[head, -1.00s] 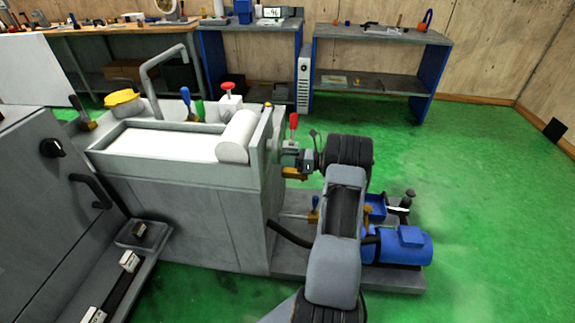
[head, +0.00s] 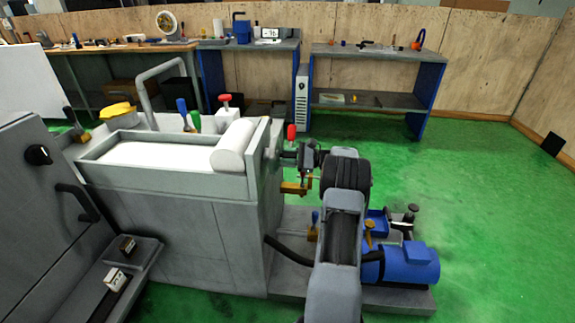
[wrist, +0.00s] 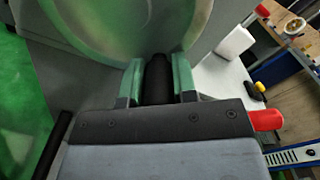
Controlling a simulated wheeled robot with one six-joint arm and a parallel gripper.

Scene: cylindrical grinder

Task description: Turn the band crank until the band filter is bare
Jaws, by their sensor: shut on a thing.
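The band filter is a grey tank (head: 225,187) with a white band (head: 150,156) lying across its top. A white roll (head: 234,146) sits at the tank's right end. My gripper (head: 288,155) is at the tank's right end in the head view, where the crank is too small and covered to make out. In the wrist view the green fingers of my gripper (wrist: 158,82) are shut on a black crank handle (wrist: 157,80). A large pale round face (wrist: 105,25) fills the space beyond the handle. The white band covers the visible bed.
A red-topped lever (head: 291,132) stands close behind my gripper. A brass-coloured piece (head: 296,187) is just below it. A blue motor (head: 408,264) lies on the low base to the right. Green floor is open farther right.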

